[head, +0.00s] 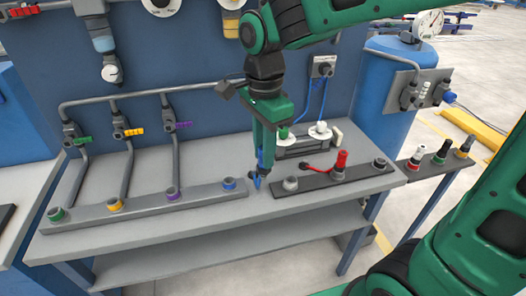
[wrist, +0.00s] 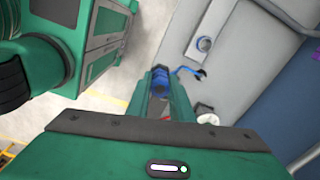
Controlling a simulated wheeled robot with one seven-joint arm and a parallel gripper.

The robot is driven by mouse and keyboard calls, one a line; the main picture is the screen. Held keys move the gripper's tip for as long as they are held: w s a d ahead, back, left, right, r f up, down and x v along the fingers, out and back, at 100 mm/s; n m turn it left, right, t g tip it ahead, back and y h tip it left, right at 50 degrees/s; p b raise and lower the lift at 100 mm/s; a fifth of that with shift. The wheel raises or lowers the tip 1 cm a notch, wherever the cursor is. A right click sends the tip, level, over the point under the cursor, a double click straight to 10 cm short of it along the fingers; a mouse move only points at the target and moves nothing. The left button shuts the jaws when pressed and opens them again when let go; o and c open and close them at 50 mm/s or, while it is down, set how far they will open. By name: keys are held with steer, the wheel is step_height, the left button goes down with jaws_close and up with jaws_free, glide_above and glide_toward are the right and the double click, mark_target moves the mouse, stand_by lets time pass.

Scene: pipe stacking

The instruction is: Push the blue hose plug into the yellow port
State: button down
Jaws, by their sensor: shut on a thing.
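My gripper (head: 261,158) is above the bench, at the gap between the two port strips, and points down. It is shut on the blue hose plug (head: 257,181), whose tip sticks out below the fingers. In the wrist view the blue plug (wrist: 159,80) sits between the fingers, with a short blue piece and dark end (wrist: 188,72) beside it. The yellow port (head: 115,204) is on the left grey strip, well left of my gripper, between the green port (head: 56,213) and the purple port (head: 172,194). The plug is apart from the yellow port.
The blue port (head: 229,184) is just left of the plug. A dark strip (head: 320,180) at right holds a red plug (head: 341,160) and grey ports. Pipes with coloured valves (head: 125,132) rise behind the left strip. The front bench edge (head: 200,220) is clear.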

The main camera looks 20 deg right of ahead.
steer(key=shift+r, duration=3.75)
steer(key=shift+f, duration=0.15)
